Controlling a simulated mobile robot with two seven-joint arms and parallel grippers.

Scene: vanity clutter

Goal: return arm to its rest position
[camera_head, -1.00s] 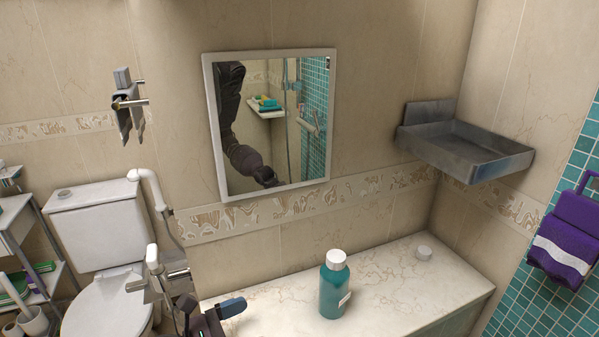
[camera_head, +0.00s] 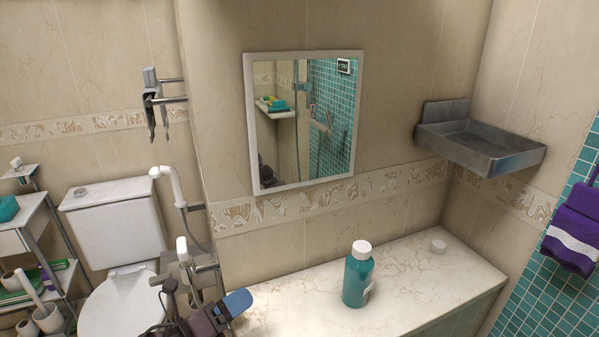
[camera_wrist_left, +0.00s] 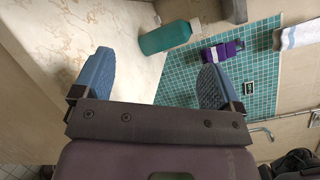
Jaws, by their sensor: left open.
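My left gripper (camera_head: 229,306) shows at the bottom of the head view, at the left end of the marble counter. In the left wrist view its two blue fingers (camera_wrist_left: 158,82) stand wide apart with nothing between them. A teal bottle with a white cap (camera_head: 358,274) stands upright on the counter, to the right of the gripper and apart from it. The bottle also shows beyond the fingers in the left wrist view (camera_wrist_left: 166,38). My right gripper is in neither view.
A mirror (camera_head: 306,122) and a grey metal wall shelf (camera_head: 481,146) hang above. A toilet (camera_head: 115,224) and a shelf rack (camera_head: 40,240) stand at left. Purple towels (camera_head: 574,228) hang at right.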

